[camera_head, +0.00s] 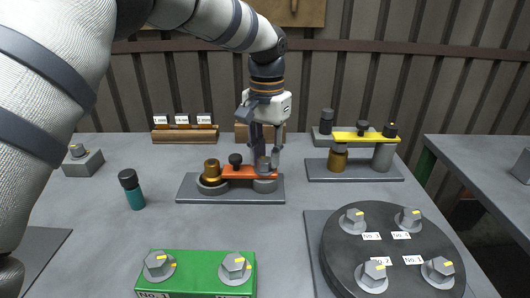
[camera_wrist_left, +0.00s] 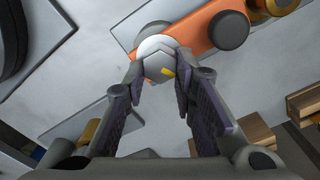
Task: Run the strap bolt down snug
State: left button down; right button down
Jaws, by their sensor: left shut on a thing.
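The strap bolt, a grey hex head with a yellow mark, sits at the right end of the orange strap (camera_head: 240,171), over a grey post on a grey base plate (camera_head: 230,197). My left gripper (camera_head: 266,158) points straight down at it and is shut on the bolt. In the left wrist view the bolt head (camera_wrist_left: 160,66) is between the fingertips (camera_wrist_left: 160,80), and the orange strap (camera_wrist_left: 185,38) runs past it. A black knob (camera_head: 235,160) stands mid-strap, and a brass cylinder (camera_head: 211,168) stands at the strap's left end. How far the bolt is seated is hidden.
A similar assembly with a yellow strap (camera_head: 362,137) stands at the right. A round dark turntable (camera_head: 390,250) and a green block (camera_head: 200,270) carry hex bolts in front. A teal bottle (camera_head: 133,190) stands left. Wooden racks (camera_head: 184,135) stand behind.

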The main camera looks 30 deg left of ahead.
aim_at(268, 160)
pick_arm(q)
jog(key=m, duration=0.3)
jog(key=shift+d+r+m, duration=0.1)
jog(key=shift+m, duration=0.2)
jog(key=shift+d+m, duration=0.1)
jog(key=shift+m, duration=1.7)
jog(key=shift+s, duration=0.1)
jog(key=c, duration=1.6)
grip_release()
notch_tip(268, 160, up, 12)
